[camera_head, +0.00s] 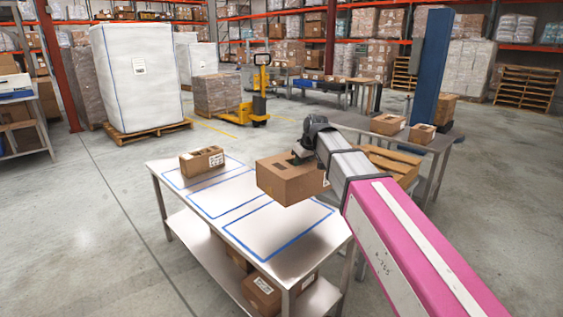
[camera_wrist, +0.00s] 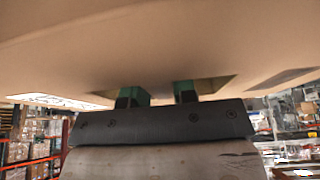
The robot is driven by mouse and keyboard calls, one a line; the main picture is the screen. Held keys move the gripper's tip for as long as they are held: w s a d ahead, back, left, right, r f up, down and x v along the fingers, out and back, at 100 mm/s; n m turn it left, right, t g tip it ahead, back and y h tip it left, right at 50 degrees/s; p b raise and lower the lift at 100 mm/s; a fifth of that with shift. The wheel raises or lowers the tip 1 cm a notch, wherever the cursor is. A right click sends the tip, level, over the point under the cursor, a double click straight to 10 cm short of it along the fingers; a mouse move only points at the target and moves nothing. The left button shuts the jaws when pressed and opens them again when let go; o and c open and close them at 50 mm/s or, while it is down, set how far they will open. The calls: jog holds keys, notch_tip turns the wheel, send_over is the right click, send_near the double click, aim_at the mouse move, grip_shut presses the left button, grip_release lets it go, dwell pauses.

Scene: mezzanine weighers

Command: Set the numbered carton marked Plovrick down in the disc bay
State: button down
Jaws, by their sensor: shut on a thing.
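My gripper (camera_head: 303,156) is shut on a brown carton (camera_head: 284,183), held at the right edge of the steel table (camera_head: 258,245), seemingly above its top. In the wrist view the carton (camera_wrist: 150,50) fills the upper half, and the green-tipped fingers (camera_wrist: 160,95) reach into a cut-out in it. A label shows at its edge, but I cannot read Plovrick or a number. Three blue-outlined bays lie on the table: a far one (camera_head: 182,180), a middle one (camera_head: 215,198) and an empty near one (camera_head: 275,232). No disc mark is legible, so I cannot tell which is the disc bay.
Another labelled carton (camera_head: 202,161) stands in the far bay. More cartons (camera_head: 265,292) sit on the lower shelf. A second table (camera_head: 435,145) with cartons (camera_head: 388,124) stands behind right. A yellow pallet truck (camera_head: 259,100) and a wrapped pallet (camera_head: 140,75) stand farther back.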

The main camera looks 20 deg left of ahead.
aim_at(281, 161)
jog(key=shift+n+g, duration=0.3)
jog(key=shift+n, duration=0.6)
jog(key=s+a, duration=0.1)
jog(key=a, duration=0.1)
jog(key=s+a+r, duration=0.1)
jog(key=a, duration=0.1)
jog(key=s+a, duration=0.1)
jog(key=a, duration=0.2)
jog(key=shift+s+r, duration=0.25)
jog(key=shift+s, duration=0.05)
jog(key=shift+f, duration=1.45)
jog(key=shift+d+f, duration=0.1)
jog(key=shift+f, duration=0.15)
jog(key=shift+s+d+f, duration=0.1)
jog(key=shift+d+f, duration=0.1)
jog(key=shift+f, duration=0.45)
jog(key=shift+f, duration=0.15)
notch_tip(281, 161, down, 11)
jog(key=shift+f, duration=0.35)
jog(key=c, duration=0.8)
grip_release()
jog(key=shift+c, duration=0.2)
